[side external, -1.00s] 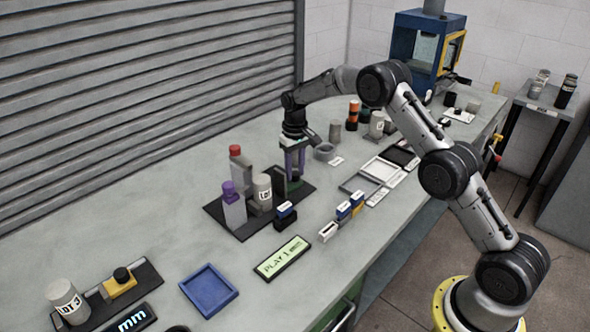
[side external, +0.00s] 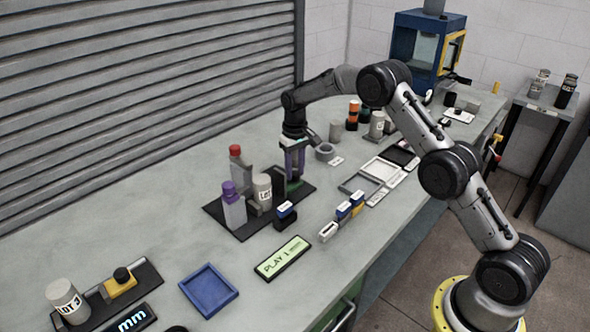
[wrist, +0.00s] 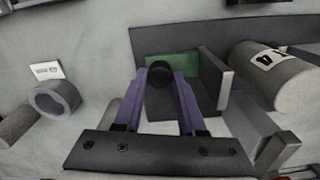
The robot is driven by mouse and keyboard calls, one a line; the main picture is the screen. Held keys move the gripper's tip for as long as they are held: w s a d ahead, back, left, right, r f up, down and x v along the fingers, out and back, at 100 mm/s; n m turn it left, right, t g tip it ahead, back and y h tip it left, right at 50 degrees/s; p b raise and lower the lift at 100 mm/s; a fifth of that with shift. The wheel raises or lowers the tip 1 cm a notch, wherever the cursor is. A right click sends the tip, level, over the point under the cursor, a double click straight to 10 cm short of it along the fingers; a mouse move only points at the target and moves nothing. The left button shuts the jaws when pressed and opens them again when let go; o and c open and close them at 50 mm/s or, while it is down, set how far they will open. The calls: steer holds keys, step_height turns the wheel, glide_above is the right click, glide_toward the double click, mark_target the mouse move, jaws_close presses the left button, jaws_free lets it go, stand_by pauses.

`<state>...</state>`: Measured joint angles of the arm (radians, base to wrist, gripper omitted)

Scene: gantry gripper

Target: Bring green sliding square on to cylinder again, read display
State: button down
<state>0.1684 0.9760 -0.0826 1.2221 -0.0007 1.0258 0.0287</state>
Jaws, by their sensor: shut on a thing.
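My gripper (side external: 295,165) has purple fingers pointing down at the right end of the dark base plate (side external: 245,232). In the wrist view (wrist: 160,85) the fingers are shut on a round black knob (wrist: 159,75) at the green sliding square (wrist: 182,64). A dark upright plate (wrist: 213,78) stands beside the square. The grey cylinder (side external: 262,190) with a white label stands on the base plate; it also shows in the wrist view (wrist: 290,85), with the upright plate between it and the fingers. The lit green display (side external: 282,258) in front reads "PLAY 1" plus smaller, illegible text.
A purple-topped block (side external: 233,207) and a red-topped post (side external: 236,155) stand left of the cylinder. Small labelled blocks (side external: 344,210) lie in front. A blue tray (side external: 208,290) and a second fixture with a "mm" display (side external: 132,318) are at lower left. Trays (side external: 382,168) lie to the right.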

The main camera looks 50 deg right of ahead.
steer(key=shift+a, duration=1.9)
steer(key=c, duration=0.5)
jaws_free()
steer(key=shift+r, duration=0.1)
step_height(320, 180, up, 14)
